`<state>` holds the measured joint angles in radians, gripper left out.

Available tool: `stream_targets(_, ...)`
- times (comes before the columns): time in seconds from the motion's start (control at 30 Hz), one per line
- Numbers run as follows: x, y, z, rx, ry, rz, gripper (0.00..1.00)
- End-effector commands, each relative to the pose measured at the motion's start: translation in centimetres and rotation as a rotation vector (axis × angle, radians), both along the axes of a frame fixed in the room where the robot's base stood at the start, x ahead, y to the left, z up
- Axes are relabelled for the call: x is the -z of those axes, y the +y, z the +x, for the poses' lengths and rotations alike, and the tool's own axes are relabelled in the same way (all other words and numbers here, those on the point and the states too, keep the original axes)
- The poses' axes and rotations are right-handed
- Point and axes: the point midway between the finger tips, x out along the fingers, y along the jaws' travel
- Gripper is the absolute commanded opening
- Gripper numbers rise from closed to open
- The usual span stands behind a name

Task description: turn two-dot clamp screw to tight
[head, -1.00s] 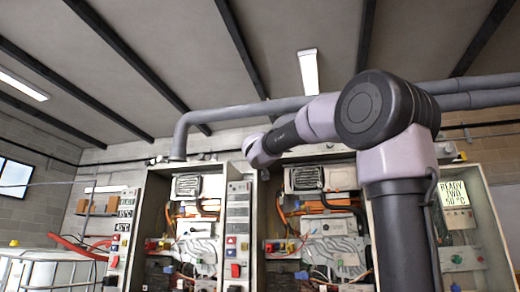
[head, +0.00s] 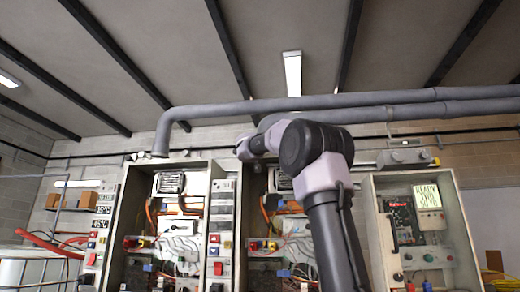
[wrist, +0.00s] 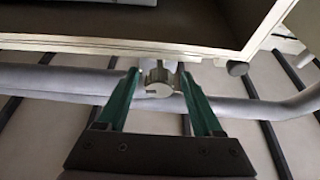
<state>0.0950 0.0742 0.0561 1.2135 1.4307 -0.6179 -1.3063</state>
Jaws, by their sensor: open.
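In the wrist view my gripper (wrist: 159,78) is open, with two green fingers pointing toward the cabinet edge. A round metallic screw head or knob (wrist: 158,81) lies between the fingertips in the picture, in front of a grey pipe. I see gaps on both sides of it, and contact cannot be told. It has a dark slot-like mark on its face; no dots can be made out, so I cannot tell whether it is the two-dot clamp screw. In the head view the arm reaches the top of the middle cabinet (head: 238,185); the fingers cannot be made out there.
Thick grey pipes (head: 350,115) run above the cabinets. The left cabinet (head: 118,215) and right cabinet (head: 463,230) stand open. The right one carries a "READY TWO 50 °C" sign (head: 427,196).

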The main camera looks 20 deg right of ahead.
Motion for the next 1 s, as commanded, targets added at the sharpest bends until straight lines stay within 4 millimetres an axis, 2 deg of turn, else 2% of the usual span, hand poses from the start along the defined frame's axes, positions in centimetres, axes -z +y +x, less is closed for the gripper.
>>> stream_targets(0.3,-0.17,-0.18,0.24,0.000,-0.001,-0.001,0.68)
stream_targets(0.33,-0.17,-0.18,0.24,0.000,-0.001,-0.001,0.60)
stream_targets(0.4,-0.16,-0.17,0.23,0.000,-0.001,-0.001,0.33)
stream_targets(0.5,-0.15,-0.17,0.24,0.000,-0.001,-0.001,0.00)
stream_targets(0.77,-0.13,-0.12,0.27,0.000,-0.012,0.017,0.00)
stream_targets(1.0,-0.07,-0.07,0.35,-0.001,-0.076,0.112,0.00)
